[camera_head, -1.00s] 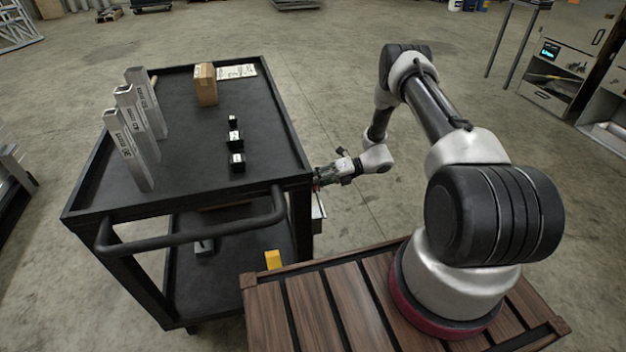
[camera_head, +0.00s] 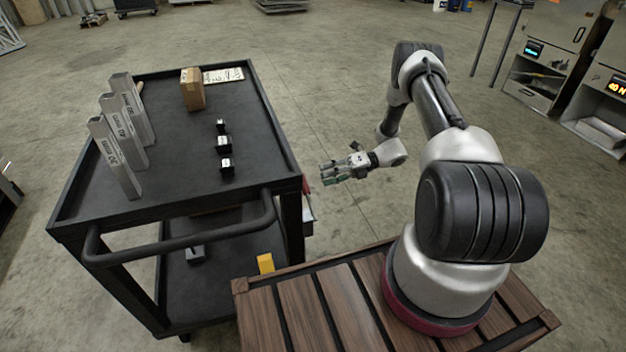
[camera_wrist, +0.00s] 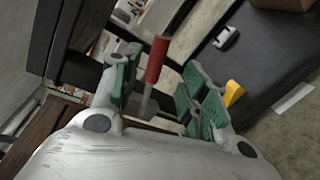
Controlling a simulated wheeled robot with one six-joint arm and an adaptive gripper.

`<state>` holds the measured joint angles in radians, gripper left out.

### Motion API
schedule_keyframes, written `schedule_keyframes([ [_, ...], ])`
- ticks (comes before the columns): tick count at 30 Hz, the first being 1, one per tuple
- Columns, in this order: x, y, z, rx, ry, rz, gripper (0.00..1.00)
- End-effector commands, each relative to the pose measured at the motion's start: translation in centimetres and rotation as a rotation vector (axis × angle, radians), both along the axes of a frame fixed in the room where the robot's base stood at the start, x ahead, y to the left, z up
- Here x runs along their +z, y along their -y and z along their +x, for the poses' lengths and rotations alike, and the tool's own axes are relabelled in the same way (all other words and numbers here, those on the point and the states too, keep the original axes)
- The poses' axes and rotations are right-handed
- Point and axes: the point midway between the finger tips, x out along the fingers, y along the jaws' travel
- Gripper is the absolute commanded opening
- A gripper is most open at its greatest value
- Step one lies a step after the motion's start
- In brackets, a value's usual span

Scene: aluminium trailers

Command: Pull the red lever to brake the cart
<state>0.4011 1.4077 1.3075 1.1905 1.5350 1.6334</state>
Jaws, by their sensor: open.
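The black cart (camera_head: 185,170) stands left of my arm. Its red lever (camera_head: 306,186) shows as a small red piece at the cart's right side, near the front corner. In the wrist view the red lever (camera_wrist: 156,60) has a red grip on a grey metal shaft and appears between my two green-padded fingers. My gripper (camera_head: 327,174) is open and empty, just right of the cart and apart from its edge. In the wrist view my gripper (camera_wrist: 165,88) has a finger on each side of the lever, with no visible contact.
Machines (camera_head: 545,70) stand far right.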

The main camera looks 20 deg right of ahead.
Motion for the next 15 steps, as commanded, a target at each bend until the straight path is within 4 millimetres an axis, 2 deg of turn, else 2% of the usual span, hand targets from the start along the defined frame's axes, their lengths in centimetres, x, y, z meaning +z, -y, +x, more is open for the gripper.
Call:
schedule_keyframes([
  [3,0.3,1.8,-0.1,-0.002,0.001,0.001,0.44],
  [6,0.5,2.6,-0.1,-0.001,0.001,0.000,0.44],
  [15,0.5,2.9,-0.2,0.000,0.000,0.000,0.44],
])
